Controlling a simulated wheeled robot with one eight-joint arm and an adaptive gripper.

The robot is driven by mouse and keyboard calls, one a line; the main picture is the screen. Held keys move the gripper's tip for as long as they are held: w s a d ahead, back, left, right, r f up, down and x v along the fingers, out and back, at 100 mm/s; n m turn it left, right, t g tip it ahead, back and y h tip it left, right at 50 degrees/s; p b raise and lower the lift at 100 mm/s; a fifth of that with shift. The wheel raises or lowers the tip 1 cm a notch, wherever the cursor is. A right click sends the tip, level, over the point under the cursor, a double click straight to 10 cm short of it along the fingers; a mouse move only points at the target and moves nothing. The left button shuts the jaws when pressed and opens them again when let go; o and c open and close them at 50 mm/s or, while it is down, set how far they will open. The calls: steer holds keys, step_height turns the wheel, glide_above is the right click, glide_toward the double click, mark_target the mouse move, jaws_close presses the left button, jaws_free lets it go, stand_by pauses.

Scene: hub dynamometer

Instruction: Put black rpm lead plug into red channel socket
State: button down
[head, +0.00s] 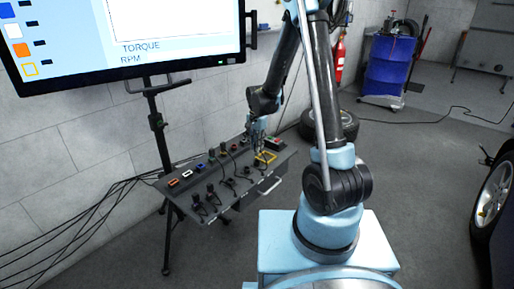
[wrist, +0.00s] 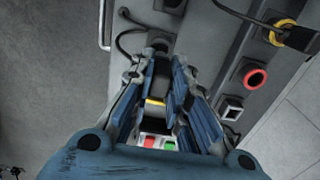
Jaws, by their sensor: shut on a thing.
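My gripper (wrist: 160,98) is shut on a dark piece that looks like the black rpm lead plug (wrist: 158,84). The fingers cover much of it, and a yellow band shows between them. In the head view, my gripper (head: 259,142) is low over the right part of the grey bench. A red ring-shaped socket (wrist: 256,78) shows in the wrist view, right of the gripper and apart from it, with a dark, empty-looking centre. I cannot pick out that red socket for sure in the head view.
A yellow-ringed socket (wrist: 283,24) holds a black plug. A white square socket (wrist: 231,108) is beside the red one. Red and green buttons (head: 274,142) and a yellow frame (head: 265,157) are near the gripper. Several black plugs and cables crowd the bench (head: 246,193). A screen (head: 170,45) stands behind.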

steer(key=shift+r, duration=0.7)
steer(key=shift+w+a, duration=0.1)
steer(key=shift+a, duration=0.05)
steer(key=w+a, duration=0.9)
steer(key=a, duration=0.3)
steer(key=shift+w, duration=0.15)
stand_by(2.2)
stand_by(0.3)
steer(key=shift+f, duration=0.4)
steer(key=shift+f, duration=1.45)
stand_by(0.4)
steer(key=c, duration=1.5)
jaws_free()
